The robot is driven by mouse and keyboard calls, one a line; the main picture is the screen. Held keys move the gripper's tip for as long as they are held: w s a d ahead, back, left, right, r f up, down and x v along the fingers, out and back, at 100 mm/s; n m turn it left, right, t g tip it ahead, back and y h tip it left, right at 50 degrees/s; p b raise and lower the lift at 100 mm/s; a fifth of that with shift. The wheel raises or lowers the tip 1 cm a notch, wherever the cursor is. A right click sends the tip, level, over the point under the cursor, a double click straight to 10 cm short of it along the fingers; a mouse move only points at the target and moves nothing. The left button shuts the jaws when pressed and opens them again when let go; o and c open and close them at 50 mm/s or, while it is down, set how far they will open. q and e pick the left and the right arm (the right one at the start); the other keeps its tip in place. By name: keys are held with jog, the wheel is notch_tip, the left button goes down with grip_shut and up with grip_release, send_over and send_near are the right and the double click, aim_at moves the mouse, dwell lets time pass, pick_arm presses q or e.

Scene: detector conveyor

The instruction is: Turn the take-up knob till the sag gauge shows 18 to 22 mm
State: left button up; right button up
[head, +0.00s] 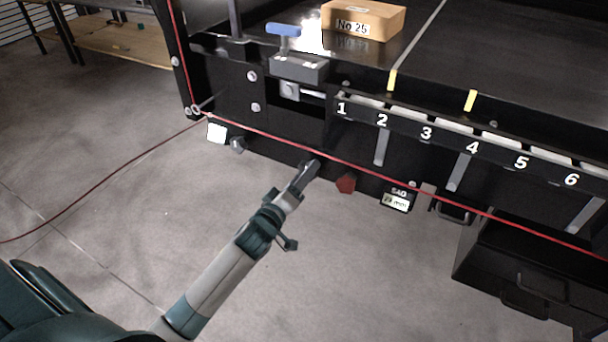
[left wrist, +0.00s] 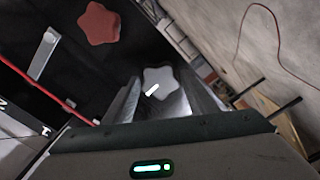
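A pale grey star knob (left wrist: 158,79) with a white mark shows between the fingertips of my left gripper (left wrist: 160,84) in the left wrist view. The fingers are apart, with small gaps beside the knob; I cannot tell whether they reach around it. In the head view my left gripper (head: 310,168) is at the conveyor's lower front edge and hides what lies behind it. A red star knob (head: 345,184) is just right of it, also in the left wrist view (left wrist: 103,24). The sag gauge (head: 397,199) is further right; its reading is too small to read. My right gripper is out of view.
A red cord (head: 270,138) runs along the conveyor front. A small grey knob (head: 237,144) and a white label (head: 217,131) are to the left. Numbered slots line the front rail (head: 400,121). A box marked No 25 (head: 362,20) sits on the belt. Black drawers (head: 510,270) stand lower right.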

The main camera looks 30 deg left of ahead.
pick_arm(q)
jog(key=c, duration=0.6)
jog(key=shift+d+f+m+p, duration=0.1)
jog(key=shift+m+p, duration=1.15)
jog(key=shift+m, duration=6.8)
jog(key=shift+d+m+p, duration=0.1)
jog(key=shift+m+p, duration=1.15)
jog(key=shift+m, duration=6.8)
